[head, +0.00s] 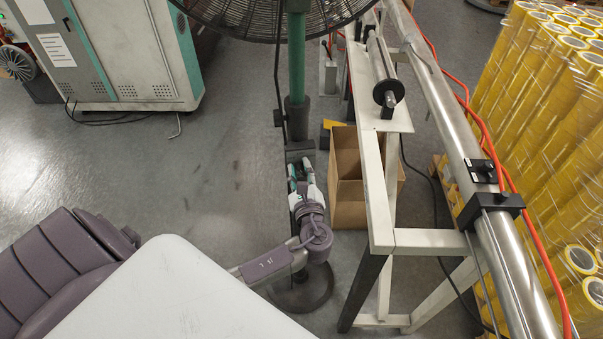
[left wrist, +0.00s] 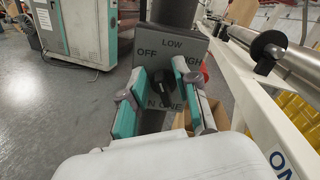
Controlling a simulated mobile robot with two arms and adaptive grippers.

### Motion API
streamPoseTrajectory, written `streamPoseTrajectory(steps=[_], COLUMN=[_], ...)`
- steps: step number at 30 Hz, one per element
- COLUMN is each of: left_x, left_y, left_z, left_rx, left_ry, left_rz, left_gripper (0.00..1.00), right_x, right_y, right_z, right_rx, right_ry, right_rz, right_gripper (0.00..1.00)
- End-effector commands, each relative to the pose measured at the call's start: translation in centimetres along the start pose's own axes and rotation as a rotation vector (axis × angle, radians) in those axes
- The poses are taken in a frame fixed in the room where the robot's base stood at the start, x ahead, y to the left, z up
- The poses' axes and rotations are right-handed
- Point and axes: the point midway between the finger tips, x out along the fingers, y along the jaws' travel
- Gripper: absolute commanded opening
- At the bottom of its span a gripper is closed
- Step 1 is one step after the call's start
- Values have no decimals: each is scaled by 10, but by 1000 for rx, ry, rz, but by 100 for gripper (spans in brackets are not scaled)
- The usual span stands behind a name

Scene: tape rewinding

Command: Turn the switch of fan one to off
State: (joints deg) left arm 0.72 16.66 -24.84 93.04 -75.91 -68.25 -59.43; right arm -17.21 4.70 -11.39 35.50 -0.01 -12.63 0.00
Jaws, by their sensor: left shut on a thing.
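The fan stand is a green pole (head: 297,55) under a round wire-guard fan head (head: 270,18). Its grey switch box (left wrist: 203,57) in the left wrist view is lettered OFF, LOW and a partly hidden HIGH, with FAN ONE below partly covered. A black knob (left wrist: 166,90) sits on the box face. My left gripper (head: 300,171) reaches the box at the pole. Its teal-padded fingers also show in the left wrist view (left wrist: 161,75), on both sides of the knob and shut on it. I cannot tell exactly where the knob points. My right gripper is not in view.
A white machine frame (head: 375,170) with a roller stands close to the right of my left gripper. A cardboard box (head: 347,190) is behind its leg. Yellow tape rolls (head: 545,120) are stacked at far right. A grey cabinet (head: 125,55) stands at upper left; floor between is clear.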

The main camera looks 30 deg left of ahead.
Motion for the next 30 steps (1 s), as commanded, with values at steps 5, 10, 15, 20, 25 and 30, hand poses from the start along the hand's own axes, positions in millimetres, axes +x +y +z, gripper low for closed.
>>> streamPoseTrajectory(steps=[5, 10, 15, 20, 25, 30], left_x=[0, 0, 0, 0, 0, 0], left_y=[3, 4, 4, 4, 4, 4], left_z=[-2, -2, -1, 0, 0, 0], left_rx=[-115, -189, -230, -243, -244, -243], left_ry=[-1, 0, 0, 0, 0, 0], left_rz=[1, 1, 0, 0, 0, 0], left_gripper=[0, 0, 0, 0, 0, 34], right_x=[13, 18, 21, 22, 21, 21], right_y=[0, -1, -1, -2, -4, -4], right_z=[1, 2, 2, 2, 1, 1], right_rx=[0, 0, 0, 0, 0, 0], right_ry=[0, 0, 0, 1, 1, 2], right_rz=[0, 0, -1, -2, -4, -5], right_gripper=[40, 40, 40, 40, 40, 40])
